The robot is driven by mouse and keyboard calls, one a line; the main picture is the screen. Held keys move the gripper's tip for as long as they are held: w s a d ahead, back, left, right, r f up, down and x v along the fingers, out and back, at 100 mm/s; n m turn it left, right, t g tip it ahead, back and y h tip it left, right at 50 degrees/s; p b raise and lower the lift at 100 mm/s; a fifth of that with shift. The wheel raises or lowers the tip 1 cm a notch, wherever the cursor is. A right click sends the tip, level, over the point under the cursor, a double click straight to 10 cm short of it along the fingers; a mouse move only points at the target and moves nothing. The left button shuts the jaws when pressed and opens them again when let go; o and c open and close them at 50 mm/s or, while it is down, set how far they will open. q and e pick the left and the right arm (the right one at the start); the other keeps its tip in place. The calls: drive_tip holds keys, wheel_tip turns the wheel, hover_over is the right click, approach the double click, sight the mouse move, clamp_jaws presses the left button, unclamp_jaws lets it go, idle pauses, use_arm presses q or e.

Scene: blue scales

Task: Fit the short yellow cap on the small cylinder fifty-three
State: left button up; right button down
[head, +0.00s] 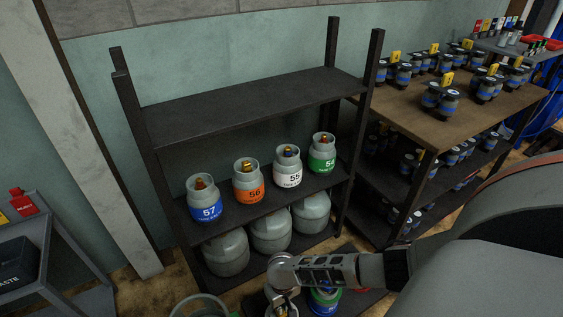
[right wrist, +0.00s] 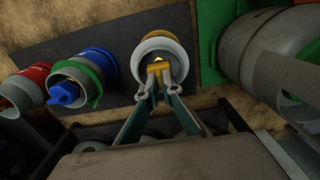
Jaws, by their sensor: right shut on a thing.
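My right gripper (right wrist: 158,82) is shut on a small yellow cap (right wrist: 158,67), seen in the right wrist view. The cap is at the open collar of a small cylinder (right wrist: 168,43) with a pale grey collar and a yellow-orange band. I cannot tell whether the cap is seated, and no number on this cylinder is readable. In the head view my right gripper (head: 283,298) is low at the bottom middle, over the floor in front of the shelf; its fingertips are partly hidden. My left gripper is not in view.
A large grey cylinder (right wrist: 262,50) is at right. Cylinders 54 to 57 stand on the black shelf (head: 240,105).

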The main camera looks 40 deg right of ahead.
drive_tip(key=shift+f, duration=0.4)
drive_tip(key=c, duration=2.2)
unclamp_jaws()
drive_tip(key=shift+r, duration=0.1)
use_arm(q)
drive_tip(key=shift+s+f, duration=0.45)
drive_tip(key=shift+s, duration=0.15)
use_arm(e)
drive_tip(key=shift+o, duration=0.2)
drive_tip(key=shift+r, duration=0.1)
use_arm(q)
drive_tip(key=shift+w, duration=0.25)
use_arm(e)
wheel_tip(320, 180, up, 12)
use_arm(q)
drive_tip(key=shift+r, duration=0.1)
